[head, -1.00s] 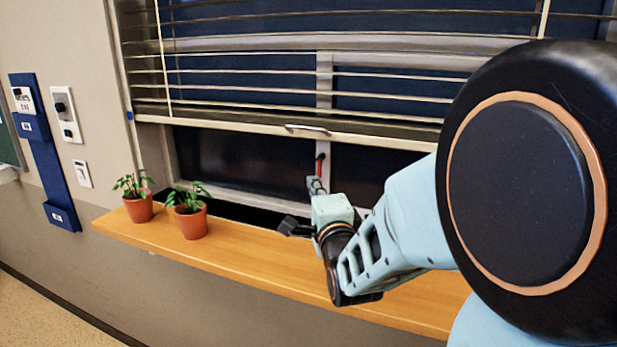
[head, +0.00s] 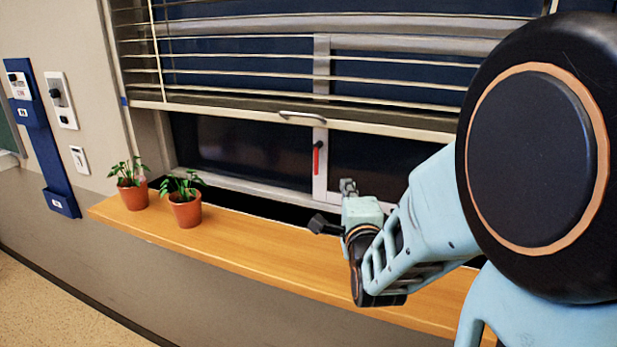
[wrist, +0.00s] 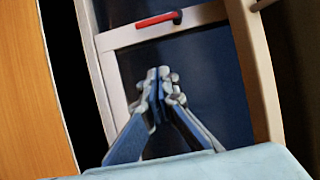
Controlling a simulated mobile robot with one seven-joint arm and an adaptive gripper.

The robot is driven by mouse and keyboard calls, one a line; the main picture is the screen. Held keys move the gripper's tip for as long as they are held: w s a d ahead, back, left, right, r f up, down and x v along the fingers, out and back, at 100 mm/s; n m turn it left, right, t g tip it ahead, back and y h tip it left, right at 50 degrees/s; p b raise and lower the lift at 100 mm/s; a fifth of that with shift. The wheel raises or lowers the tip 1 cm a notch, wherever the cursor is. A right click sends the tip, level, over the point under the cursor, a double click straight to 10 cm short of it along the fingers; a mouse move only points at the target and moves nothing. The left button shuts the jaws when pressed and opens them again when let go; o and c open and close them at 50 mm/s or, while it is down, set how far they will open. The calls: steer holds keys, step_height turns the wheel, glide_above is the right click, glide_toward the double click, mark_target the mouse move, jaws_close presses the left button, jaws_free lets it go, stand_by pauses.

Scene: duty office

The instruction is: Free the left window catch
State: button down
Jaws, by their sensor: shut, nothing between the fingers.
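A window catch with a red handle (head: 317,158) is on the white middle post of the window (head: 321,100), below the blind. The handle points down along the post, its dark pivot at the top. The red handle also shows at the top of the wrist view (wrist: 157,20), lying along the post. My gripper (head: 348,184) is to the right of and below the handle, apart from it, above the sill. In the wrist view my fingertips (wrist: 159,73) are together and empty, over the dark pane. No other catch is visible.
A raised blind with a bottom rail (head: 230,113) and pull handle (head: 302,117) hangs above the catch. Two potted plants (head: 186,211) (head: 133,194) stand on the left of the wooden sill (head: 245,248). The sill between them and my arm is clear.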

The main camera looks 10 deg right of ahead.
steer(key=w, duration=0.3)
steer(key=w+p, duration=0.1)
steer(key=w, duration=0.1)
steer(key=w+d, duration=0.1)
steer(key=w, duration=0.2)
steer(key=shift+w+p, duration=0.3)
steer(key=a, duration=0.1)
steer(key=w+a, duration=0.1)
steer(key=a+p, duration=0.1)
steer(key=shift+w, duration=0.3)
steer(key=shift+w+a, duration=0.15)
steer(key=shift+a, duration=0.25)
steer(key=shift+w+f+b, duration=0.1)
steer(key=shift+f+b, duration=0.2)
steer(key=shift+b, duration=0.55)
steer(key=shift+a+r+m, duration=0.15)
steer(key=shift+m, duration=0.15)
steer(key=shift+b, duration=0.4)
